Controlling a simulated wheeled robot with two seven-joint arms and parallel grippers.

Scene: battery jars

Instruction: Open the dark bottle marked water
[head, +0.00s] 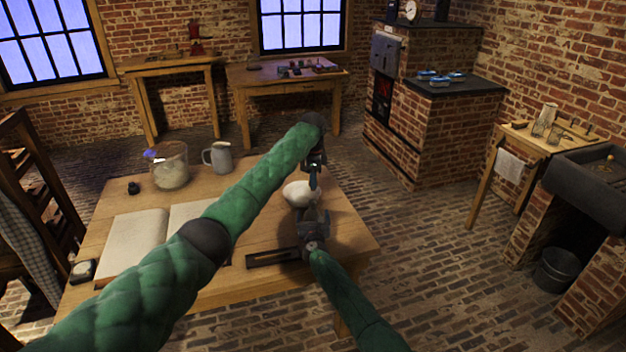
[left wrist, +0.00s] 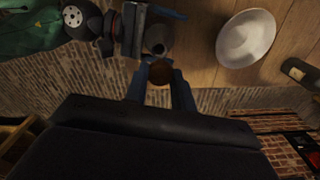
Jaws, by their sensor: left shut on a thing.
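A dark bottle (head: 312,214) stands near the table's right edge, in front of a white bowl (head: 298,193). My right gripper (head: 312,228) is closed around it. My left gripper (head: 314,190) is above the bottle and points down. In the left wrist view, its fingers (left wrist: 160,78) are shut on a round brown stopper (left wrist: 160,71). The bottle's grey neck (left wrist: 158,42) shows just beyond the stopper; the stopper looks clear of it, but the gap is hard to judge. A second dark bottle with a pale label (left wrist: 302,72) is at the right edge. No label wording is legible.
On the wooden table (head: 345,225) are an open book (head: 135,245), a glass jar (head: 168,168), a grey jug (head: 218,157) and a dark tray (head: 272,257). The white bowl (left wrist: 245,38) is close beside the held bottle. The table's right edge is near.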

